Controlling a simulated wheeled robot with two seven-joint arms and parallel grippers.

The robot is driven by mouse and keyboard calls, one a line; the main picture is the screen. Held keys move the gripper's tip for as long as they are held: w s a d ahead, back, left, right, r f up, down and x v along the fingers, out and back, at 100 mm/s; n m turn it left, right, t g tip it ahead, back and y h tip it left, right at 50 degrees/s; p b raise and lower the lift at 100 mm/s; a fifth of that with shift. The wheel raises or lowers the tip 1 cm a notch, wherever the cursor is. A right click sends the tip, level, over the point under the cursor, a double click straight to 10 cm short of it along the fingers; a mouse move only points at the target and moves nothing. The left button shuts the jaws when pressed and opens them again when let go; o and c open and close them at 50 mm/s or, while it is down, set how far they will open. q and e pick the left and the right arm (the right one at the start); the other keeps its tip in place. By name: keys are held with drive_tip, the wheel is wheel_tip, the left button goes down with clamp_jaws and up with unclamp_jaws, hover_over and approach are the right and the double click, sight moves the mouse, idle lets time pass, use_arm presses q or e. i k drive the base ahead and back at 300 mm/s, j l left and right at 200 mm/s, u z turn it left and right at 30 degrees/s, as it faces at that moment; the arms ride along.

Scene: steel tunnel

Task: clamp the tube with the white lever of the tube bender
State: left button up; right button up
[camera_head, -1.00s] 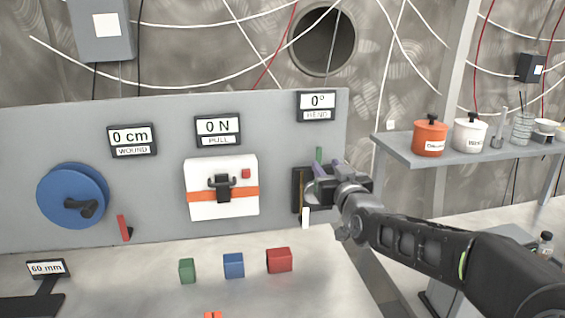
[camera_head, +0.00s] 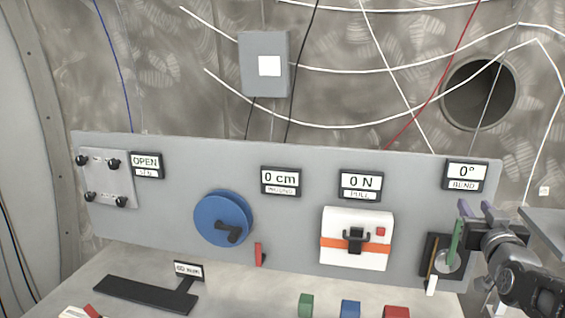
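The tube bender (camera_head: 429,254) is a dark plate low at the right end of the grey panel. It carries a thin brass-coloured tube (camera_head: 433,257), a long green lever (camera_head: 456,241) leaning slightly right, and a short white lever (camera_head: 431,286) hanging at its lower edge. The display above reads 0° BEND (camera_head: 466,177). My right gripper (camera_head: 477,210) comes in from the right, just right of the green lever. Its purple fingertips point up and stand apart, with nothing visible between them. It is away from the white lever. My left gripper is not in view.
Left along the panel (camera_head: 300,215) are a white box with an orange band (camera_head: 356,225), a blue crank wheel (camera_head: 223,218), a small red lever (camera_head: 259,254) and a knobbed plate (camera_head: 108,178). Green (camera_head: 306,304), blue (camera_head: 350,309) and red (camera_head: 396,312) blocks stand on the bench.

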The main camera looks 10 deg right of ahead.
sight(430, 285)
drive_tip(key=k+j, duration=0.25)
drive_tip(key=k, duration=0.2)
drive_tip(key=k+j, duration=0.25)
drive_tip(key=k, duration=0.25)
